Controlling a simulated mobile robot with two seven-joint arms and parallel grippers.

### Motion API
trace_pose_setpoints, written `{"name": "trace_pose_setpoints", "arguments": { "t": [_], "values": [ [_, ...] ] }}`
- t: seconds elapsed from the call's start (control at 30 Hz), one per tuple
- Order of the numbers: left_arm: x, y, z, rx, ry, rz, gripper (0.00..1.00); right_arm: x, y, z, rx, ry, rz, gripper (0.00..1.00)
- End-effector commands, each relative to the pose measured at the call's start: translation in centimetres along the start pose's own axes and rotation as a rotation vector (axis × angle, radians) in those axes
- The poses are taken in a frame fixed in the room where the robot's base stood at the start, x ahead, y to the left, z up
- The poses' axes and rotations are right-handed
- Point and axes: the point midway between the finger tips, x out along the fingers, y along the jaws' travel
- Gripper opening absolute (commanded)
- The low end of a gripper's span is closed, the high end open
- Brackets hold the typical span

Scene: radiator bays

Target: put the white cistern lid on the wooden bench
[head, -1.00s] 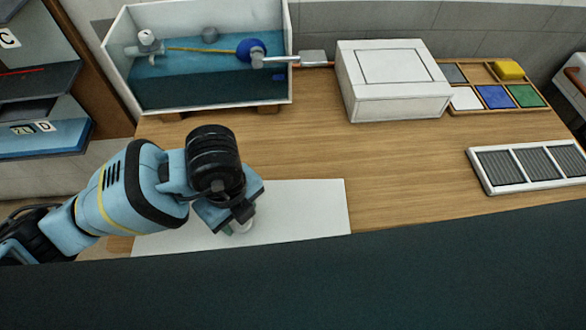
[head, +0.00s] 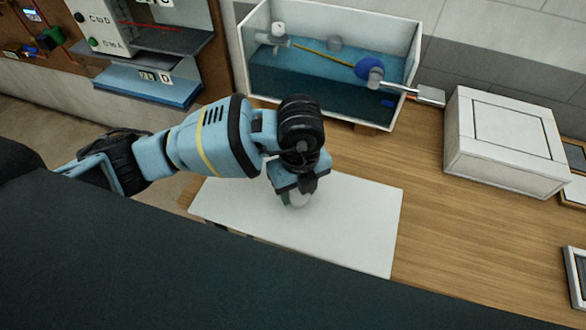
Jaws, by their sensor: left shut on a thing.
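The white cistern lid (head: 350,225) is a flat white panel over the front part of the wooden bench (head: 440,225). My left gripper (head: 298,190) points down at the middle of the lid and is shut on it, seemingly at a small pale knob that the fingers mostly hide. I cannot tell whether the lid touches the bench or hangs just above it. The lid's left end reaches the bench's front edge. My right gripper is not in view.
The open cistern (head: 320,105), with blue water and a float, stands at the back of the bench. A white box (head: 500,140) is to its right. Bare wood lies right of the lid. Shelves (head: 150,85) stand at far left.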

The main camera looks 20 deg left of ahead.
Motion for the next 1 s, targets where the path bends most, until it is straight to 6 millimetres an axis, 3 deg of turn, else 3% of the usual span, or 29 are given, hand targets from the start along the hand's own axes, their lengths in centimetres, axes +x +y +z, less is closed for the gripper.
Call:
{"name": "trace_pose_setpoints", "arguments": {
  "t": [0.1,0.3,0.63,0.77,1.0],
  "values": [
    [0.2,-0.6,2.8,-0.005,-0.002,0.0,0.0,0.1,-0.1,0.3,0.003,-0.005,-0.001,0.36],
    [0.5,-1.4,5.7,-0.002,0.0,-0.001,0.0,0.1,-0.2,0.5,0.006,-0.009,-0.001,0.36],
    [0.5,-1.7,6.6,0.0,-0.001,-0.003,0.0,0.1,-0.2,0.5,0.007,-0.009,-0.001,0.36],
    [0.7,-1.9,7.9,-0.003,-0.001,-0.002,0.0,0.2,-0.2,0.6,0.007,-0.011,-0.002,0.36],
    [4.0,-1.9,7.7,0.001,0.001,-0.001,0.0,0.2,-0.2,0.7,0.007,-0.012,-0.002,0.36]
  ]
}}
